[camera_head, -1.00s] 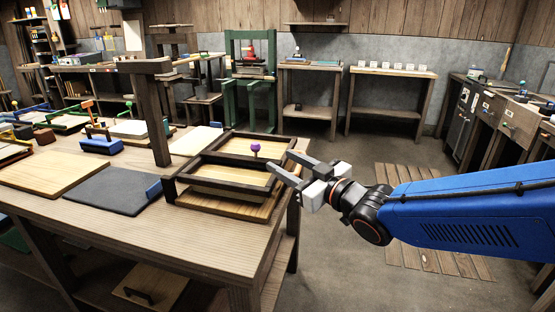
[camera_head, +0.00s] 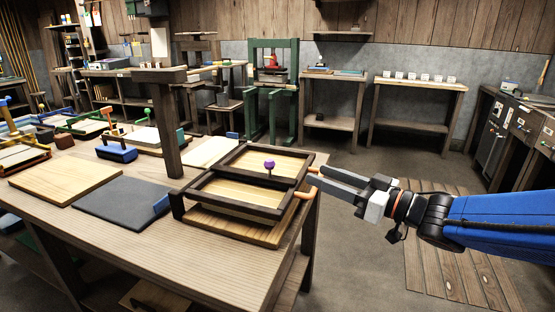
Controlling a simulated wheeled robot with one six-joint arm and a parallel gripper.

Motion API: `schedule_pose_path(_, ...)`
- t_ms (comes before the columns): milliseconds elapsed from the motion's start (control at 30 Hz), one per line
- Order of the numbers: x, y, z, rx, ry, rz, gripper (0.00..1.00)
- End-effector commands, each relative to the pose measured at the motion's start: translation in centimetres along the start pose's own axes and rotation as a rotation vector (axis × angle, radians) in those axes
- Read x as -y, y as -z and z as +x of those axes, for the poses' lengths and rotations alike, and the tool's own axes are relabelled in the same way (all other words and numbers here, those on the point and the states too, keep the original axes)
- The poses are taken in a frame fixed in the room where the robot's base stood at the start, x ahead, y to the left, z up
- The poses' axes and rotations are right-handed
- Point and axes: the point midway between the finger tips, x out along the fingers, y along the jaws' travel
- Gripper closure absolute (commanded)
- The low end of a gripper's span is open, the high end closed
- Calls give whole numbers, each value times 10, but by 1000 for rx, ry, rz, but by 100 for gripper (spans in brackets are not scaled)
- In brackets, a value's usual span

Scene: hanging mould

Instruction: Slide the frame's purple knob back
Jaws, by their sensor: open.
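The small round purple knob (camera_head: 270,164) stands upright on the crossbar of a dark wooden frame (camera_head: 240,208). The frame hangs just above a pale wooden board (camera_head: 235,229) near the right end of the workbench. Pale wood shows through both of its openings. My gripper (camera_head: 307,181) points left at the frame's right side, a little to the right of the knob and apart from it. Its two orange-tipped fingers are spread with nothing between them. I cannot tell whether the fingertips touch the frame.
A dark post (camera_head: 167,130) rises from the workbench (camera_head: 150,245) left of the frame. A dark grey slab (camera_head: 115,205) and a wooden board (camera_head: 65,180) lie farther left. A green press (camera_head: 272,85) stands behind.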

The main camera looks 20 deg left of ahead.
Motion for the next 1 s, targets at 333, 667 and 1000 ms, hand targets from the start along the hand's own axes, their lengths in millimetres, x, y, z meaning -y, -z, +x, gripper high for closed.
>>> schedule_pose_path(333, -7, -8, -12, 53, 95, 116, 57)
schedule_pose_path(667, -3, -10, 23, 53, 96, 115, 57)
schedule_pose_path(1000, 2, -12, 71, 53, 96, 114, 57)
